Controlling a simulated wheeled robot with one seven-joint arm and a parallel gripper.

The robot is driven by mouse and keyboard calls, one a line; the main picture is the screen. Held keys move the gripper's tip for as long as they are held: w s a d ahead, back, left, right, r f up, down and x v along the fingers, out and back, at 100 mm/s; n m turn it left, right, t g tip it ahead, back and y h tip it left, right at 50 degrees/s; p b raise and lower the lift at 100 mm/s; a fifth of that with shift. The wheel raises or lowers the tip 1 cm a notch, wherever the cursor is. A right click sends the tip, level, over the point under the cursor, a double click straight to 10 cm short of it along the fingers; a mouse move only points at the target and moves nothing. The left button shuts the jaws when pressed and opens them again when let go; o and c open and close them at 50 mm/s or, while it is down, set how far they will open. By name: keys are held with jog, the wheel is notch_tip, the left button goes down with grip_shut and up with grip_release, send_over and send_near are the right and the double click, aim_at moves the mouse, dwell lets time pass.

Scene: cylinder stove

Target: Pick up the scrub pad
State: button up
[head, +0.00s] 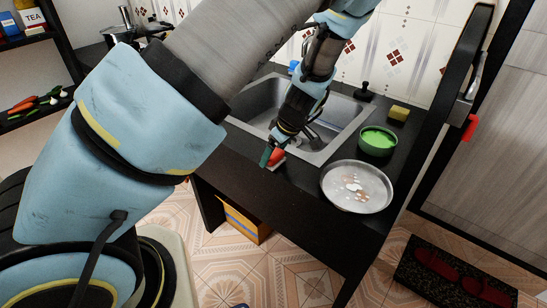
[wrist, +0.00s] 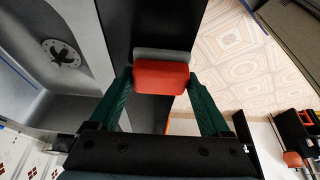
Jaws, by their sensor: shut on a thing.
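The scrub pad (wrist: 161,77) is a small red block with a grey layer along one side. In the wrist view it sits between the two green fingers of my gripper (wrist: 160,88), which are shut on its two ends. In the head view the red pad (head: 277,156) shows beside the green fingertips of my gripper (head: 271,158), by the front rim of the sink. I cannot tell whether the pad touches the counter or is just above it. My fingers hide part of it.
The metal sink (head: 338,110) is right behind my gripper. A pan with pale bits (head: 341,203), a green bowl (head: 378,151) and a yellow sponge (head: 399,113) stand on the counter to the right. The dark counter's front edge (head: 260,180) is close by. Tiled floor lies in front.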

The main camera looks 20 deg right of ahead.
notch_tip(320, 180, up, 10)
jog(key=shift+r+b, duration=0.1)
jog(key=shift+b, duration=0.75)
jog(key=o, duration=0.9)
jog(key=shift+c, duration=0.2)
jog(key=c, duration=0.6)
jog(key=shift+o, duration=0.2)
jog(key=shift+d, duration=0.1)
